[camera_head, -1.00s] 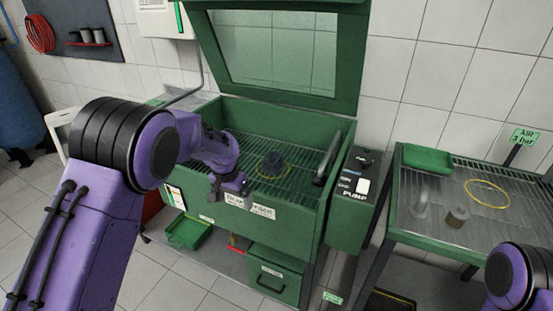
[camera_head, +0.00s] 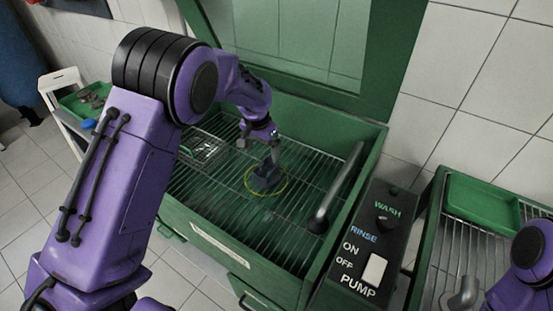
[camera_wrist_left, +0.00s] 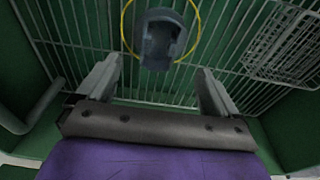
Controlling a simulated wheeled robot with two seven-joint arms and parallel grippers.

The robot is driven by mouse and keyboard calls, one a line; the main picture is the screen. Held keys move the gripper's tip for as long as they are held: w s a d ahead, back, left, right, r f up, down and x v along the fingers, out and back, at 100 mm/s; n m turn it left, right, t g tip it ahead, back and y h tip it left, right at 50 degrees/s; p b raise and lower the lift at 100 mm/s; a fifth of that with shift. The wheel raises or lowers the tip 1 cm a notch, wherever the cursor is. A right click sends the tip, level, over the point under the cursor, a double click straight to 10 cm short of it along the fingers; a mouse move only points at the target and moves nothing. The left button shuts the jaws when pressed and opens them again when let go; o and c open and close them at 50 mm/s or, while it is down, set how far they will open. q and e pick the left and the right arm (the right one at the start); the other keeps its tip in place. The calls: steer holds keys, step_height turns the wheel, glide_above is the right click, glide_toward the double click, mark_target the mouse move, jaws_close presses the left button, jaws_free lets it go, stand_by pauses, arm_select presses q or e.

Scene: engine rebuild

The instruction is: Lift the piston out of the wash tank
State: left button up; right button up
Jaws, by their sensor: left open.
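The dark piston (camera_head: 267,176) rests on the slatted rack inside the green wash tank (camera_head: 367,150), within a thin yellow ring (camera_head: 248,185). My left gripper (camera_head: 262,150) is over the tank, pointing down at the piston. In the left wrist view the piston (camera_wrist_left: 161,38) lies ahead of the left gripper (camera_wrist_left: 158,80), near the middle of the gap between its fingers. The fingers are apart and empty. The piston's hollow side shows there.
A wire basket (camera_head: 203,150) sits at the tank's left. A grey nozzle (camera_head: 322,215) lies along its right side. The raised lid (camera_head: 375,60) stands behind. The pump control box (camera_head: 362,250) is at the right, beside a bench with a green tray (camera_head: 482,205).

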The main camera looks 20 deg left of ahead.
mark_target(266, 167)
arm_select(q)
steer(key=f, duration=0.3)
steer(key=w+f, duration=0.1)
steer(key=f, duration=0.2)
steer(key=f+p, duration=0.1)
steer(key=f, duration=0.3)
steer(key=shift+w+f, duration=0.1)
steer(key=shift+w, duration=0.25)
steer(key=shift+d, duration=0.1)
steer(key=c, duration=1.5)
